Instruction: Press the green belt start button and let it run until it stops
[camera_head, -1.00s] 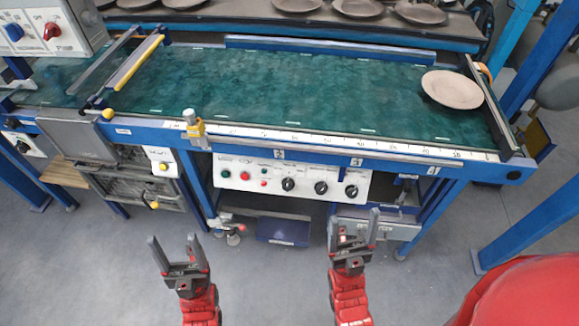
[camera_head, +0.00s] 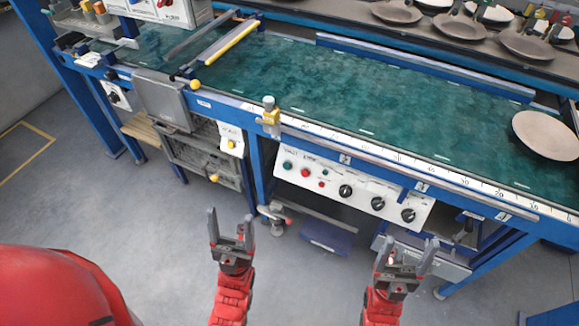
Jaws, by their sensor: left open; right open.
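The green start button (camera_head: 287,165) is at the left end of the white control panel (camera_head: 384,199) on the front of the conveyor. A red button (camera_head: 305,173) sits just right of it, with black knobs further right. The green belt (camera_head: 360,105) carries one round beige plate (camera_head: 545,135) at its right end. My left gripper (camera_head: 231,230) is open and empty, in front of the conveyor, below and left of the panel. My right gripper (camera_head: 406,257) is open and empty, below the panel's right part. Neither touches the panel.
A small box with a yellow button (camera_head: 231,141) is left of the panel. A yellow-topped clamp (camera_head: 269,118) stands on the belt's front rail. A rear belt (camera_head: 450,32) holds several plates. The grey floor (camera_head: 120,210) at the left front is clear.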

